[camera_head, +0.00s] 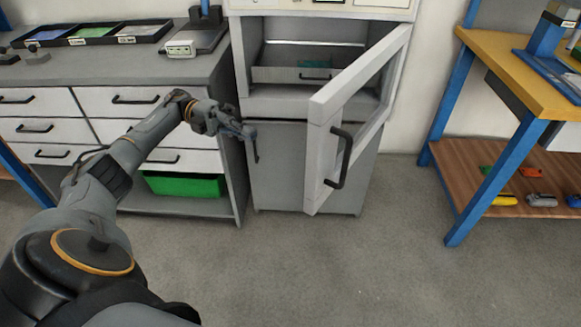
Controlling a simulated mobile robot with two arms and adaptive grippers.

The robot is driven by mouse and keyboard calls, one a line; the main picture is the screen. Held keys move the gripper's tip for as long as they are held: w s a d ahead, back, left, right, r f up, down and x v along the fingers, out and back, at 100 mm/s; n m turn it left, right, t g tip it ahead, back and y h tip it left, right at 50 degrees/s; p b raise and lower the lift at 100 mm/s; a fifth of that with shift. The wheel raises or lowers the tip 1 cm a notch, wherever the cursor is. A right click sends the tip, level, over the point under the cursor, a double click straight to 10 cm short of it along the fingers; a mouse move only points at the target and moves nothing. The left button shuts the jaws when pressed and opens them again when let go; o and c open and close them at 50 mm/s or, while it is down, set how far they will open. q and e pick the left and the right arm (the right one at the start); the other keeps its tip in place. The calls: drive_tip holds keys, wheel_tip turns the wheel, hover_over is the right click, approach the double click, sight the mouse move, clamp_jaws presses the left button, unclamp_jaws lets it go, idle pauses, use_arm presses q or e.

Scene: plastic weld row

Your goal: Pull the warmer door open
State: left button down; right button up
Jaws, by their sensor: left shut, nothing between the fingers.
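The warmer (240,62) is a pale grey cabinet in the upper middle of the head view. Its framed door (318,150) stands swung out to the right, so the inside shows. A dark bar handle (341,157) is on the door's outer face. A drawer or tray with a small dark handle sits inside the warmer. My left gripper (248,132) is shut and empty, in front of the lower left of the warmer, left of the door and apart from its handle. My right gripper is not in view.
A grey-topped drawer bench (110,68) stands close at the left, with a green bin (184,184) on its lower shelf. A blue-legged workbench (482,150) is at the right. The grey floor in front of the warmer is clear.

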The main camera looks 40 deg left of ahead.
use_arm(q)
drive_tip(key=d+p, duration=0.2)
drive_tip(key=d, duration=1.1)
drive_tip(key=shift+s+d, duration=0.2)
drive_tip(key=shift+d, duration=0.05)
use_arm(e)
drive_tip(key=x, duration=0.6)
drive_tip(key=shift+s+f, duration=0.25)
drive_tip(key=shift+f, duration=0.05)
use_arm(q)
drive_tip(key=shift+r, duration=0.1)
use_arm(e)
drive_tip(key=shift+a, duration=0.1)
